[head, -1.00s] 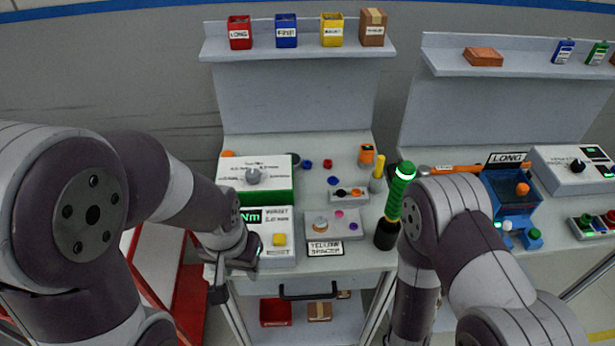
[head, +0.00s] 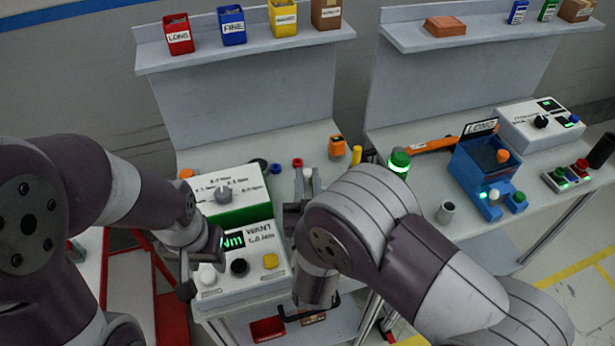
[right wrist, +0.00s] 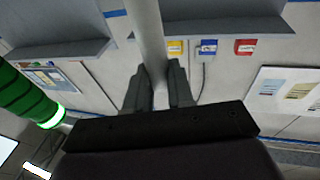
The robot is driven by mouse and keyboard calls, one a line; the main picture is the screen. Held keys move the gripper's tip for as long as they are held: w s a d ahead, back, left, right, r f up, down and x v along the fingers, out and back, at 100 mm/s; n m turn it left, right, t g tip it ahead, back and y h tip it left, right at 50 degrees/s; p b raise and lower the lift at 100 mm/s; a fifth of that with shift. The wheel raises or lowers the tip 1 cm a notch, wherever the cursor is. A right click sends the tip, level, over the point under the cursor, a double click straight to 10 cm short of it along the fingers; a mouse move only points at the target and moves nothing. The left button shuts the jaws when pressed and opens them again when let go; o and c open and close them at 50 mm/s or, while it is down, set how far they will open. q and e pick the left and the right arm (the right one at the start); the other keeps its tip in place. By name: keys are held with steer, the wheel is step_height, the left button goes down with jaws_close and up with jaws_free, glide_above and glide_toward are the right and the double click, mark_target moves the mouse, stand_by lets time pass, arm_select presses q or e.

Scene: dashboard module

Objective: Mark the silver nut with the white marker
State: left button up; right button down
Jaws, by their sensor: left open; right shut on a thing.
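My right gripper (head: 303,192) is shut on a slim white rod, the white marker (head: 307,174), above the left bench. In the right wrist view the marker (right wrist: 149,40) stands between the two jaws (right wrist: 158,90) and runs up out of the picture. The silver nut and its small grey tray are not visible now; my right arm covers that part of the bench. My left gripper (head: 205,268) is open and empty at the left front corner of the torque box (head: 240,262).
The white-and-green dial box (head: 222,190) stands behind the torque box. An orange item (head: 337,147), a yellow cylinder (head: 356,155) and a green lamp (head: 399,160) stand along the back right. A grey cup (head: 446,212) and blue fixture (head: 485,165) are on the right bench.

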steer(key=shift+w+f, duration=0.3)
steer(key=shift+f, duration=0.05)
steer(key=shift+s+f+b, duration=0.2)
steer(key=shift+f+b, duration=0.7)
steer(key=shift+b, duration=0.25)
arm_select(q)
steer(key=f+b, duration=0.1)
steer(key=f, duration=0.2)
steer(key=f+b, duration=0.1)
steer(key=f, duration=0.1)
steer(key=shift+w+b, duration=0.3)
arm_select(e)
step_height(320, 180, down, 3)
steer(key=shift+w, duration=0.1)
arm_select(q)
steer(key=shift+f, duration=0.1)
arm_select(e)
steer(key=shift+f, duration=0.1)
arm_select(q)
steer(key=shift+f+b, duration=0.45)
steer(key=shift+b, duration=0.05)
arm_select(e)
steer(key=shift+f, duration=0.3)
steer(key=shift+r+p, duration=2.1)
steer(key=shift+r, duration=0.5)
arm_select(q)
step_height(320, 180, up, 4)
steer(key=shift+r, duration=0.1)
